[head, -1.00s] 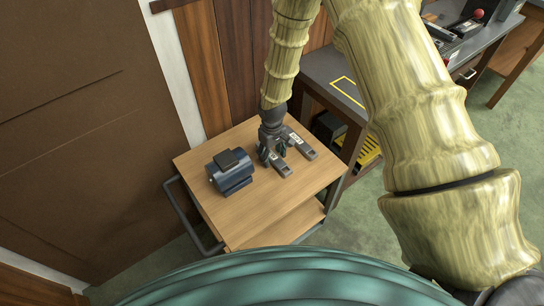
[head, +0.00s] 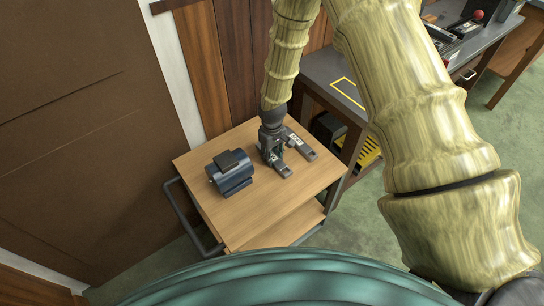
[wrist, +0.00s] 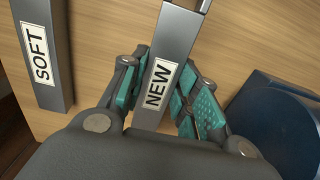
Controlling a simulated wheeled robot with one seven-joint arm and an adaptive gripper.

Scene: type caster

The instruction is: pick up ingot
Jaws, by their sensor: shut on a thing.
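A grey metal ingot labelled NEW (wrist: 176,42) lies between the teal-padded fingers of my gripper (wrist: 160,88) in the wrist view. The fingers are shut on its two long sides. In the head view, my gripper (head: 271,152) points down at the small wooden cart, and the near end of the NEW ingot (head: 284,172) sticks out beside it. The ingot appears to be at the cart top; I cannot tell any lift. A second grey ingot, labelled SOFT (wrist: 40,50), lies apart to the left in the wrist view and behind right in the head view (head: 302,148).
A dark blue motor-like block (head: 231,175) stands on the cart left of my gripper; it also shows in the wrist view (wrist: 275,125). The front of the cart top (head: 275,208) is clear. A dark workbench (head: 335,72) stands behind right, a brown wall panel at left.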

